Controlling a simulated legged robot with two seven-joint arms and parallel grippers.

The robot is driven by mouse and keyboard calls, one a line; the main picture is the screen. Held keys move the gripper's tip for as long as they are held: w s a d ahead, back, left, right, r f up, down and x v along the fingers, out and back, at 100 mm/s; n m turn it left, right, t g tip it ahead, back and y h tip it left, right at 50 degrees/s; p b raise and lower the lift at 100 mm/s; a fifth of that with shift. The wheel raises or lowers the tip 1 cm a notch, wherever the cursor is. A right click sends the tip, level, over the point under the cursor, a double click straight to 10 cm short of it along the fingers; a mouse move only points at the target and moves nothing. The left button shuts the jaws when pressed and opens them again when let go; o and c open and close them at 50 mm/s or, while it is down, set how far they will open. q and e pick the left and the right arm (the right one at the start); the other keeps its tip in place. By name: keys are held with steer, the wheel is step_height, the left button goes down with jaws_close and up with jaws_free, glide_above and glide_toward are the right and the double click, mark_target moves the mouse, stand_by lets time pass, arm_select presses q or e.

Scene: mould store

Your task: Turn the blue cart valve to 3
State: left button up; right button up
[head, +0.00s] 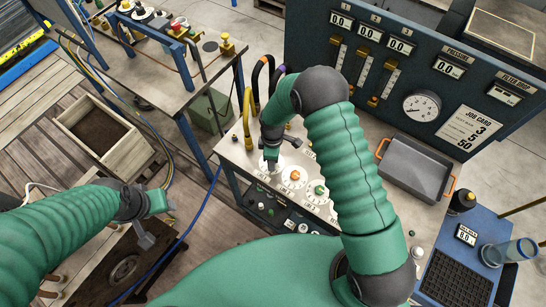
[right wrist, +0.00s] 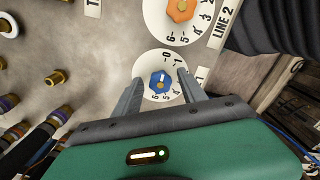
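The blue valve (right wrist: 161,82) is a blue knob on a round white numbered dial (right wrist: 145,66). A light mark on the knob points roughly toward the 0. My right gripper (right wrist: 160,88) is open in the right wrist view, with one finger on each side of the blue knob; I cannot tell whether they touch it. In the head view my right gripper (head: 271,154) is over the cart top (head: 238,160) and hides the blue knob. My left gripper (head: 158,222) is empty at the left, its fingers apart, away from the cart.
An orange valve (head: 295,175) marked LINE 2 and a green valve (head: 320,190) sit beside the blue one. Hoses with yellow and black ends (head: 248,110) rise behind. A grey tray (head: 415,170) stands right, below a blue gauge panel (head: 400,75). A wooden crate (head: 130,150) is at left.

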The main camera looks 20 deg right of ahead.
steer(key=shift+w+a+f, duration=0.1)
steer(key=shift+w+a, duration=0.1)
steer(key=shift+a, duration=0.1)
steer(key=c, duration=1)
arm_select(q)
steer(key=shift+w+a+f, duration=0.1)
steer(key=shift+w+a, duration=0.1)
steer(key=shift+w, duration=0.05)
arm_select(e)
steer(key=shift+d, duration=0.2)
